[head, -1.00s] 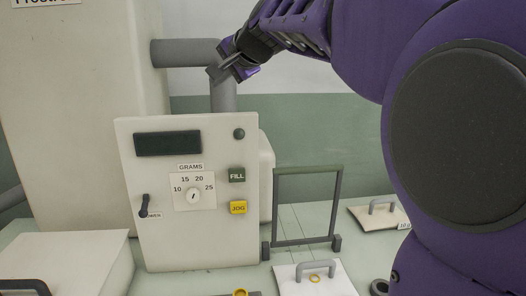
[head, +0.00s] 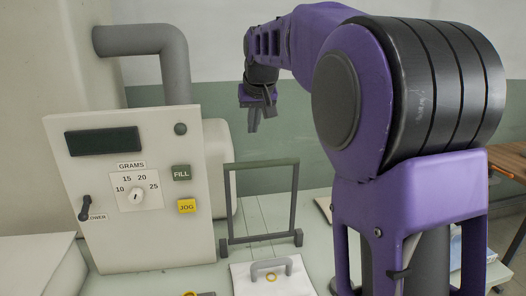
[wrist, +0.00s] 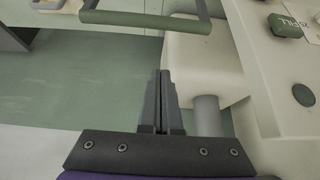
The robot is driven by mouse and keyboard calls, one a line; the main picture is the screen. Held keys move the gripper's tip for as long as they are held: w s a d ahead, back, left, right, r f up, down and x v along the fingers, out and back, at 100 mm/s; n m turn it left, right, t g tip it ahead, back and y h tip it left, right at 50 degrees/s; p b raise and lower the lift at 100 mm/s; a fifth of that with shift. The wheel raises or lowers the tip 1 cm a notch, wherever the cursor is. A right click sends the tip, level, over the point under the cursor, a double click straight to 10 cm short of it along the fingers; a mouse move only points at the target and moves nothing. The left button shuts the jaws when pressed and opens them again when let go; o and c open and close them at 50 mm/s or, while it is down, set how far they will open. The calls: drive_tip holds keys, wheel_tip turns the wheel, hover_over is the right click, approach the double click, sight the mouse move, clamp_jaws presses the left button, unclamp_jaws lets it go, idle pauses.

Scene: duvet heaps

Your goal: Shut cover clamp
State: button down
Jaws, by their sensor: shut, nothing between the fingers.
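No part in view is labelled as a cover clamp. An upright rectangular frame with a green top bar (head: 262,163) stands on two grey feet beside the panel; I cannot tell whether it is the clamp. Its bar shows at the top of the wrist view (wrist: 145,20). My gripper (head: 254,125) points down, above and behind the frame, apart from it. In the wrist view my gripper's fingers (wrist: 162,75) are together and empty, with the bar beyond their tips.
The white control panel (head: 160,225) has a dial (head: 136,196), a green FILL button (head: 181,173), a yellow JOG button (head: 187,206) and a black lever (head: 85,208). A grey pipe (head: 175,65) rises behind it. A white plate with a grey handle (head: 270,264) lies in front of the frame.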

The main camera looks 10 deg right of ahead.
wheel_tip(320, 180, down, 9)
drive_tip(key=w+d+b, duration=0.1)
drive_tip(key=w, duration=0.1)
drive_tip(key=shift+w+d+f, duration=0.15)
drive_tip(key=shift+w+d, duration=0.05)
drive_tip(key=shift+d, duration=0.15)
drive_tip(key=shift+s, duration=0.1)
idle(0.7)
